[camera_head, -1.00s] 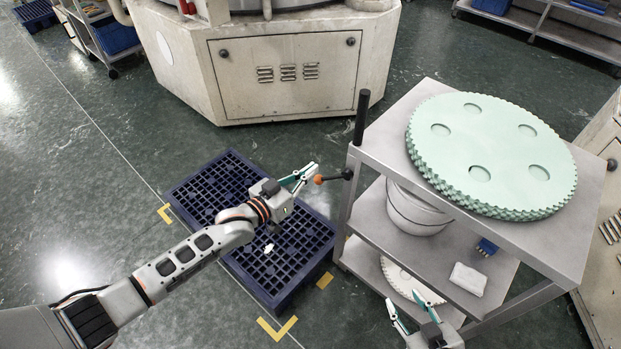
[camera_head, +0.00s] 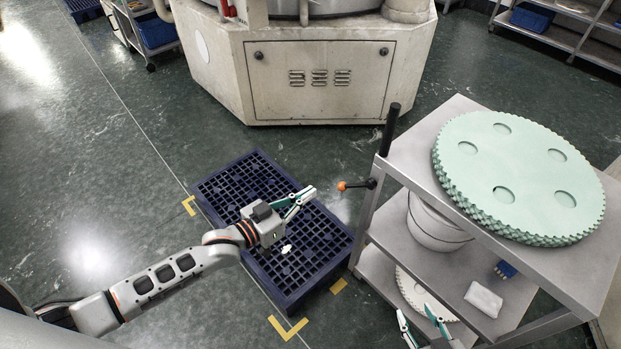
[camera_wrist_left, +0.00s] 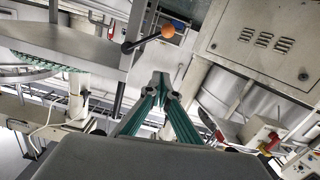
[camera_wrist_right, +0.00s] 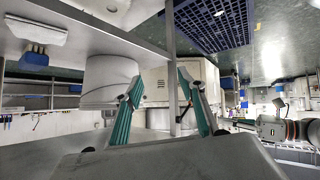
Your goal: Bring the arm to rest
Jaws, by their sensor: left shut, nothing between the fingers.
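My left gripper (camera_head: 309,192) hangs over the blue pallet, its teal-padded fingers shut and empty. Its tips point toward the orange-knobbed lever (camera_head: 343,186) on the trolley's left side, with a small gap between. In the left wrist view the fingers (camera_wrist_left: 161,78) meet at their tips, and the orange knob (camera_wrist_left: 168,31) is beyond them. My right gripper (camera_head: 423,318) shows at the bottom edge of the head view, by the trolley's lower shelves. In the right wrist view its two fingers (camera_wrist_right: 158,80) stand apart with nothing between them.
A blue pallet (camera_head: 215,195) lies on the floor. A large machine (camera_head: 320,85) stands behind. Floor at left is clear.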

